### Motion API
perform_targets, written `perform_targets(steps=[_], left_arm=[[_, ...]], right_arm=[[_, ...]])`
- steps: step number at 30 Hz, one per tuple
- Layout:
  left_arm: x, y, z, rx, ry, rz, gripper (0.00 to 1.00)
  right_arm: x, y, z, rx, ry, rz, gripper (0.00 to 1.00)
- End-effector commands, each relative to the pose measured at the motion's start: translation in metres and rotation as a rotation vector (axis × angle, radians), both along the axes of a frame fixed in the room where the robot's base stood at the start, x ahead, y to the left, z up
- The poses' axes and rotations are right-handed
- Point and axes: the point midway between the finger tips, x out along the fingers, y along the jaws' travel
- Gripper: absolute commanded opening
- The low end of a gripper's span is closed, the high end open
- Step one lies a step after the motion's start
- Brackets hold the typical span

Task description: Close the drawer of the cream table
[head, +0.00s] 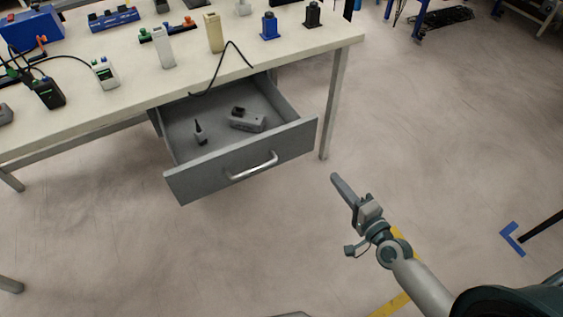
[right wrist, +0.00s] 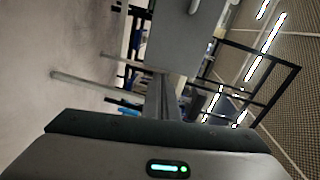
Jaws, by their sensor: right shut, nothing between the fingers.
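The cream table (head: 292,42) stands at the upper left of the head view. Its grey drawer (head: 205,176) is pulled well out below the tabletop, with a silver bar handle (head: 252,167) on its front. Two small dark and grey items lie inside the drawer. My right gripper (head: 337,181) is shut and empty, to the right of the drawer front and apart from it. In the right wrist view the gripper (right wrist: 160,78) points away from the camera, with a light grey panel above it that I cannot identify for certain. My left gripper is not in view.
Several bottles, boxes and devices stand on the tabletop, with a black bent rod (head: 228,62) near its front edge. A table leg (head: 334,105) stands just right of the drawer. The floor (head: 260,240) in front of the drawer is clear.

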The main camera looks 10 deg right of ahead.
Motion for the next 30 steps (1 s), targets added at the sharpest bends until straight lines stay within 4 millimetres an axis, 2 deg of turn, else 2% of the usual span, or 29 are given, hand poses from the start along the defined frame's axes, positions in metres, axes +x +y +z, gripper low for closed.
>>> perform_targets(steps=[3, 7, 20, 26, 30], left_arm=[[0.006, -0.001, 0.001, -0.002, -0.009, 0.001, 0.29], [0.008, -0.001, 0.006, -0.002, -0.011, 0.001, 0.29], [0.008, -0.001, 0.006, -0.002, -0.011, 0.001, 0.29], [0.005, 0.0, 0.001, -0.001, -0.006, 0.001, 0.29], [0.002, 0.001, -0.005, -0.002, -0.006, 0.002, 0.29]], right_arm=[[0.001, 0.006, 0.025, 0.097, -0.04, 0.013, 0.0], [0.001, 0.008, 0.038, 0.137, -0.052, 0.017, 0.0], [0.003, 0.009, 0.039, 0.137, -0.052, 0.016, 0.0], [0.017, 0.013, 0.039, 0.138, -0.053, 0.015, 0.0], [0.034, 0.019, 0.04, 0.137, -0.053, 0.016, 0.0]])
